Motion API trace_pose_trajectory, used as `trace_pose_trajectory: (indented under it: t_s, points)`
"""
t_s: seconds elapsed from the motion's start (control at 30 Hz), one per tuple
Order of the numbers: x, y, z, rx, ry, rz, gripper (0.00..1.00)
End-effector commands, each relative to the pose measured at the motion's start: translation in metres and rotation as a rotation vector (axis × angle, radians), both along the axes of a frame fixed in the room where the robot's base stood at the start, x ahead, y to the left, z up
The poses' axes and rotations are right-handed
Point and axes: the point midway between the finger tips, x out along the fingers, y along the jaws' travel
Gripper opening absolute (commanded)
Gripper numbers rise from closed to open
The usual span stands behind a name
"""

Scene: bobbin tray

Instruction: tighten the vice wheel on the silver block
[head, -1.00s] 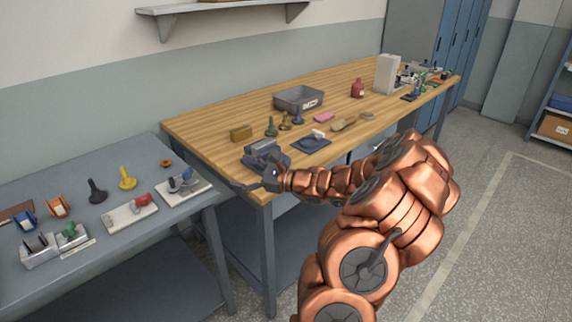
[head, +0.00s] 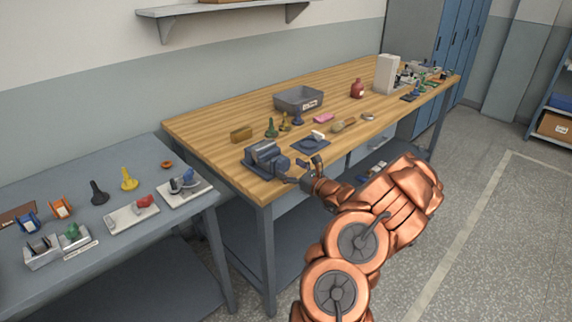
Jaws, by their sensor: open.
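The blue-grey vice (head: 262,155) stands near the front left corner of the wooden workbench (head: 215,140). Its rounded right end (head: 282,163) faces my gripper; I cannot make out the wheel clearly there. A silver block is too small to tell apart from the vice's jaws. My gripper (head: 304,171) is open and empty, just right of the vice at the bench's front edge. Its fingers are spread, one toward the vice and one toward the bench top. I cannot tell whether a finger touches the vice.
A dark blue mat (head: 311,145) with a small pale item lies behind my gripper. A grey table (head: 110,250) with bobbins and fixtures is at the left.

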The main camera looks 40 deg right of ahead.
Motion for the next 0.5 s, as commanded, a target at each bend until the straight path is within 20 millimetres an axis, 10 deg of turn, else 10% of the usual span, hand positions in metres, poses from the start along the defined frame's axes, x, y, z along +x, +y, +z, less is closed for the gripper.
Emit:
trace_pose_trajectory:
  t_s: [0.5]
  points:
    - [0.022,-0.001,0.000,0.000,0.000,-0.001,0.85]
